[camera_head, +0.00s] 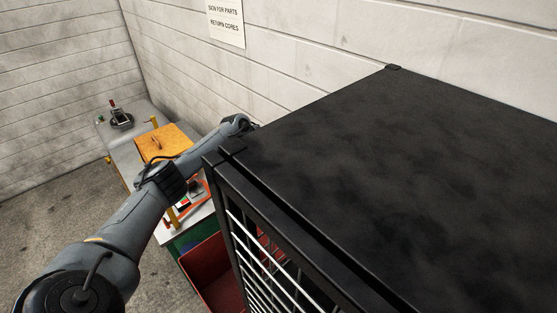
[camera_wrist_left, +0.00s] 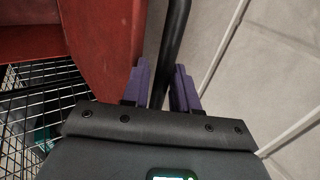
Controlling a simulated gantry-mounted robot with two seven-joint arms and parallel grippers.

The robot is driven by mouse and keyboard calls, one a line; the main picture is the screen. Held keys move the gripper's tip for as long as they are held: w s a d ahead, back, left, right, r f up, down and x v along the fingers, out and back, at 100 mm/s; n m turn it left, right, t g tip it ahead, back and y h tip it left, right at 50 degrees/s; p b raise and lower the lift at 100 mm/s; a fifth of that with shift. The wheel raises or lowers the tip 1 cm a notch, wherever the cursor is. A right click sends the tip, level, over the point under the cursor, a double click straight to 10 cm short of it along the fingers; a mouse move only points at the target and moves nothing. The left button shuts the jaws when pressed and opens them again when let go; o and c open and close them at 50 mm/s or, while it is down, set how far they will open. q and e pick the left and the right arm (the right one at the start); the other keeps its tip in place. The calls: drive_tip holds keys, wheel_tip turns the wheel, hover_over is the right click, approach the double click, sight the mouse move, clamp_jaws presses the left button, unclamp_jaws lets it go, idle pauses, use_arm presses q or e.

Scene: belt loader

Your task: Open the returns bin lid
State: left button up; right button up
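My left arm comes in from the left in the head view and reaches past the far-left corner of a black-topped cage (camera_head: 400,170). Its gripper is hidden there. In the left wrist view my left gripper (camera_wrist_left: 160,85) has two purple fingers, one on each side of a dark bar (camera_wrist_left: 176,35). The bar seems to fill the gap, but I cannot tell whether the fingers press on it. I cannot single out the returns bin lid with certainty. A red panel (camera_wrist_left: 105,40) stands left of the fingers. My right gripper is not in view.
The black top fills the right of the head view. A red bin (camera_head: 212,275) stands low beside the cage. Behind my arm is a bench with a yellow-orange box (camera_head: 163,143). A pale wall (camera_wrist_left: 270,60) is close to the fingers' right. Wire mesh (camera_wrist_left: 35,110) lies at left.

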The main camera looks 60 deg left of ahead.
use_arm(q)
drive_tip(key=shift+o, duration=0.5)
drive_tip(key=shift+r, duration=0.1)
drive_tip(key=shift+s+r, duration=0.4)
drive_tip(key=shift+r, duration=0.1)
drive_tip(key=b+v, duration=0.2)
drive_tip(key=v, duration=0.7)
drive_tip(key=shift+s+d+r, duration=0.1)
drive_tip(key=shift+r, duration=0.1)
